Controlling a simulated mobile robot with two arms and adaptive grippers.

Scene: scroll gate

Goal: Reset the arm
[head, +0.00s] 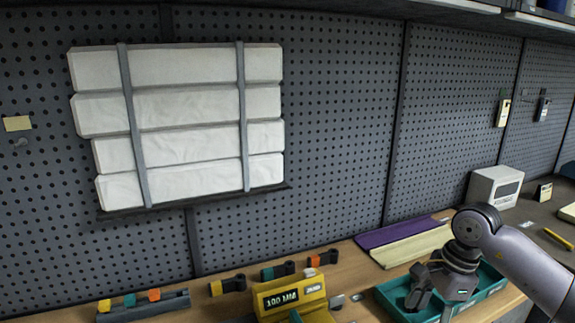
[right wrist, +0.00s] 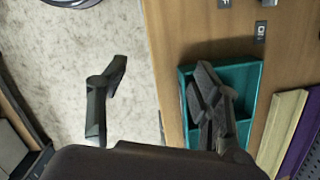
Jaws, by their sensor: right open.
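My right arm comes in from the right in the head view. Its gripper (head: 432,300) points down over the teal tray (head: 492,291) on the bench. In the right wrist view my right gripper (right wrist: 161,76) is open, with its two fingers wide apart and nothing between them. One finger is above the teal tray (right wrist: 253,80) and the other is over the floor past the bench edge. My left gripper is not in view.
A yellow block marked 100 MM (head: 290,297) stands left of the tray. Several coloured clips lie behind it. A purple strip (head: 400,231) and a cream strip (head: 412,246) lie behind the tray. White panels (head: 185,65) hang on the pegboard. A white box (head: 494,187) stands at right.

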